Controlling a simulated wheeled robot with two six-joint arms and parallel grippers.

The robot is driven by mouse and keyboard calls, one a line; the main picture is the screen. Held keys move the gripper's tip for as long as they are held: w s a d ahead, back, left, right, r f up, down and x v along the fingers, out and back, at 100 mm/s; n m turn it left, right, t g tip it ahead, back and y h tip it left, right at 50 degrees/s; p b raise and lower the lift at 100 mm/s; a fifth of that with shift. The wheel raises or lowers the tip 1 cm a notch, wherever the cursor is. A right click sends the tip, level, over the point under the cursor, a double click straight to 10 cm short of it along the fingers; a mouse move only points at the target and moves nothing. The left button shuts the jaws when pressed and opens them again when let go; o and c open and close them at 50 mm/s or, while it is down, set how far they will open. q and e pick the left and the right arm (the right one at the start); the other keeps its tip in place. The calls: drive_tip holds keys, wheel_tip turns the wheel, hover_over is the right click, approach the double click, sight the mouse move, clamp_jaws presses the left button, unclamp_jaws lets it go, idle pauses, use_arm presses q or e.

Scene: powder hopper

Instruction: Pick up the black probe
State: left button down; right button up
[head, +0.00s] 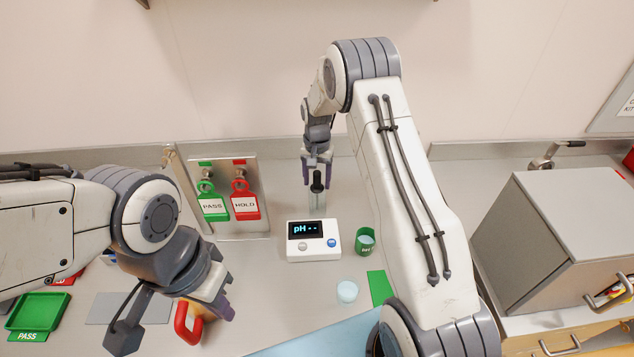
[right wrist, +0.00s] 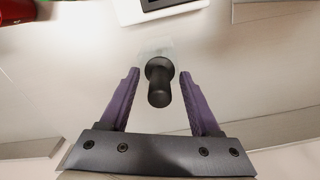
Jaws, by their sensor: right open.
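The black probe (head: 317,183) stands upright in a clear holder (head: 317,203) behind the white pH meter (head: 313,241). My right gripper (head: 317,165) is above it, pointing down. In the right wrist view the probe (right wrist: 159,84) shows between the two spread purple fingers of the open right gripper (right wrist: 160,80), with a gap on each side. The fingers do not touch it. My left gripper (head: 220,306) is low at the front left, beside a red handle-shaped thing (head: 186,322); whether it grips anything is hidden.
Green PASS (head: 213,206) and red HOLD (head: 245,204) tags hang on a metal stand at left. A green cup (head: 365,240) and a small pale-blue-topped container (head: 347,291) stand right of the meter. A grey cabinet (head: 540,225) is at right; a green PASS tray (head: 38,311) is at left.

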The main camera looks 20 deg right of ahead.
clamp_jaws()
drive_tip(key=shift+r, duration=0.15)
drive_tip(key=shift+r, duration=0.3)
wheel_tip(320, 180, up, 29)
drive_tip(key=p, duration=0.6)
idle(0.3)
drive_tip(key=shift+f, duration=0.1)
